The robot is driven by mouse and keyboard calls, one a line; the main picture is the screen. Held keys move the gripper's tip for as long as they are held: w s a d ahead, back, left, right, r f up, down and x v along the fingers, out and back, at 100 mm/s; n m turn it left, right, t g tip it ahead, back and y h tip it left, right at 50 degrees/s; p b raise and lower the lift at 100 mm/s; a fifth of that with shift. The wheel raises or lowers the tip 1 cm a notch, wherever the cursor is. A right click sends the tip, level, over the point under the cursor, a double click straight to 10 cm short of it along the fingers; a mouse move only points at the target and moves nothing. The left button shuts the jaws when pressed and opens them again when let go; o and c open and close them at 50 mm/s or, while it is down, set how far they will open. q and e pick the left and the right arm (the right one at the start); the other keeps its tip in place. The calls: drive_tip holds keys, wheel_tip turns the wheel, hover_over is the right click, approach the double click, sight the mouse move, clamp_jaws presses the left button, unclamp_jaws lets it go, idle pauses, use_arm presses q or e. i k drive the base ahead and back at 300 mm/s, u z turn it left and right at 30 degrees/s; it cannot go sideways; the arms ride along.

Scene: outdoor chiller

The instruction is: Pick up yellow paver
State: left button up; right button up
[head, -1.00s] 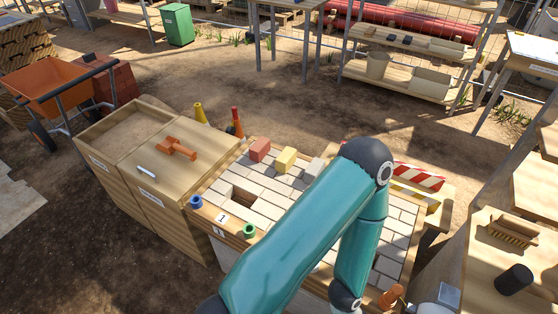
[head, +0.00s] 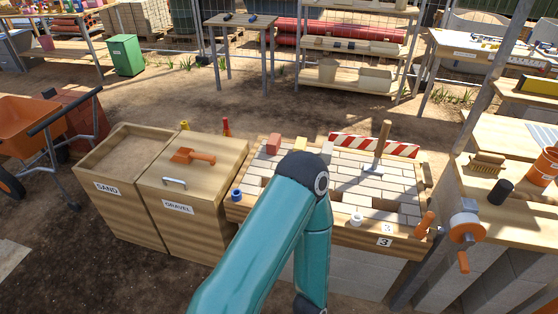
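The yellow paver (head: 300,143) shows only as a small part at the back of the paved table (head: 350,235), just behind the elbow of my teal arm; the rest of it is hidden. A red paver (head: 274,145) stands to its left and a pale paver (head: 327,149) to its right. The teal arm reaches in from the bottom, and its forearm bends down out of the picture. Neither gripper is in view, so I cannot tell whether either holds anything.

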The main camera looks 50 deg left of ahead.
sight(301, 143)
drive_tip(key=u, duration=0.2)
drive_tip(key=k, duration=0.3)
drive_tip(key=z, duration=1.45)
drive_tip(key=i, duration=0.15)
drive_tip(key=u, duration=3.3)
drive_tip(key=k, duration=0.5)
drive_tip(key=u, duration=0.25)
drive_tip(key=i, duration=1.25)
drive_tip(key=z, duration=0.1)
